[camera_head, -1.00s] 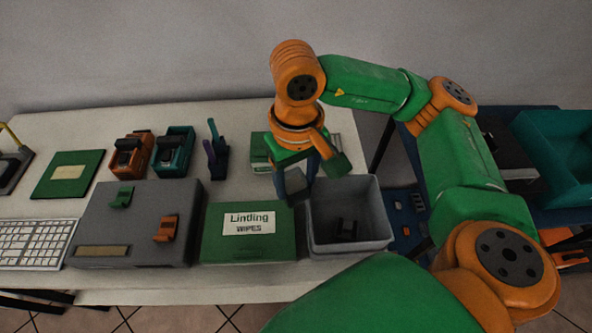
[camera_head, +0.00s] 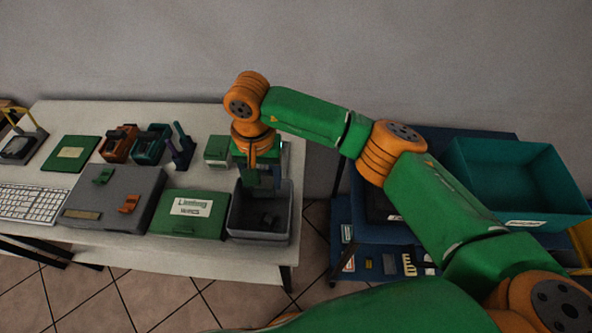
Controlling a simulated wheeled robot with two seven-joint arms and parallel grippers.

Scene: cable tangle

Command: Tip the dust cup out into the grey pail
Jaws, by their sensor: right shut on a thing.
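The grey pail (camera_head: 258,238) stands at the table's front right corner, open at the top. A dark object (camera_head: 269,219) lies inside it. My right gripper (camera_head: 262,186) points down over the back part of the pail. It is shut on a small dark grey thing, which I take to be the dust cup; the fingers and shadow hide most of it, and I cannot tell its tilt. My left gripper is not in view.
A green wipes box (camera_head: 187,225) stands close left of the pail. A grey panel with clips (camera_head: 100,209), a keyboard (camera_head: 31,204) and orange and teal devices are further left. A green-and-white box (camera_head: 217,152) is behind. A teal bin (camera_head: 525,187) stands right, beyond a gap.

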